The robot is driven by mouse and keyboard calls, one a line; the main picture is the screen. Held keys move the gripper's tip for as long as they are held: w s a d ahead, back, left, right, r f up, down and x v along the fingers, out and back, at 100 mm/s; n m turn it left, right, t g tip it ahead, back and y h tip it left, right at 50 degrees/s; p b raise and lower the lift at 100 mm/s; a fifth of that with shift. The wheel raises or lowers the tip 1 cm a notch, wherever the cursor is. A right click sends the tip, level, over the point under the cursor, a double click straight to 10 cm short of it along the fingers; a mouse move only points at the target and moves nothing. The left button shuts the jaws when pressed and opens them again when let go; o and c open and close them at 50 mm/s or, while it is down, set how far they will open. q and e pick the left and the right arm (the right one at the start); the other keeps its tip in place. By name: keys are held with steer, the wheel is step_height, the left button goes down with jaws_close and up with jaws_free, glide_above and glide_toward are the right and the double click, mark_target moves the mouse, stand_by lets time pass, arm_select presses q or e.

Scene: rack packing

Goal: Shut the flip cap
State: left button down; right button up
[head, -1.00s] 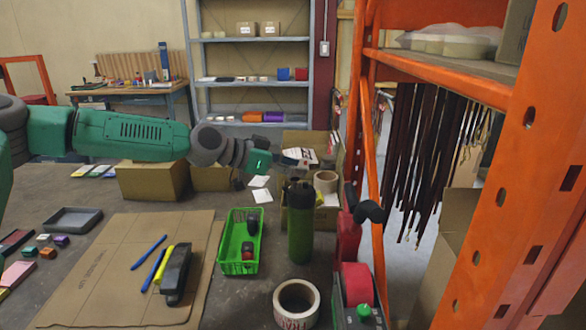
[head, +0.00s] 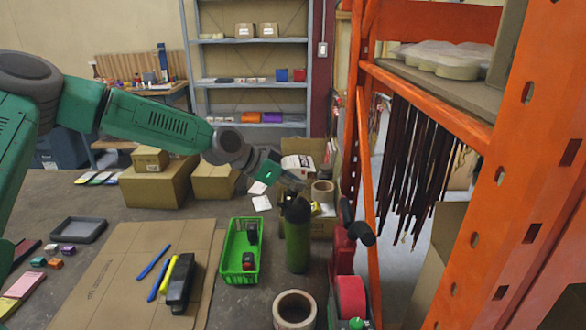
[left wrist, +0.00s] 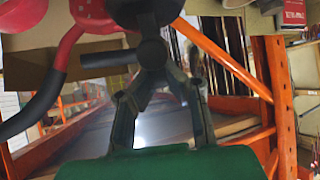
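A green bottle (head: 297,248) with a dark cap (head: 296,208) stands upright on the table, right of the green basket. Whether the cap's lid is raised is too small to tell. My left gripper (head: 293,181) is just above the cap, reaching in from the left. In the left wrist view, my left gripper's fingers (left wrist: 160,90) lean towards each other around a dark shape in the middle. I cannot tell whether that shape is the cap or whether the fingers touch it. My right gripper is not in view.
The green basket (head: 229,250) holds small items. A tape roll (head: 294,309) stands in front of the bottle. A red tool with a black handle (head: 362,233) and an orange rack post (head: 360,180) stand close on the right. Cardboard boxes (head: 156,184) are behind.

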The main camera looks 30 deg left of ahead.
arm_select(q)
steer(key=g+p, duration=0.1)
steer(key=w+g+y+p, duration=0.1)
steer(key=p, duration=0.1)
steer(key=g+y+p, duration=0.1)
steer(key=shift+w+d+f+p, duration=0.15)
steer(key=shift+w+d+p, duration=0.15)
steer(key=shift+d+p, duration=0.05)
steer(key=shift+w+d+f+g+y+p, duration=0.25)
steer(key=shift+w+f+g+y+p, duration=0.1)
steer(key=shift+g+y+p, duration=0.45)
steer(key=shift+w+d+f+g+y+p, duration=0.25)
steer(key=shift+g+y, duration=0.1)
steer(key=shift+g, duration=0.2)
steer(key=shift+w+d+f+g+y+p, duration=0.15)
steer(key=shift+d+f+g+y, duration=0.15)
steer(key=shift+g, duration=0.25)
steer(key=shift+w+f+g+y+b, duration=0.2)
steer(key=shift+f+g+y, duration=0.2)
steer(key=shift+g+y, duration=0.25)
steer(key=shift+w+f+g+y+b, duration=0.1)
steer(key=shift+f+g+y+b, duration=0.1)
steer(key=shift+f+g+y, duration=0.4)
steer(key=shift+r+g, duration=0.15)
steer(key=shift+g, duration=0.2)
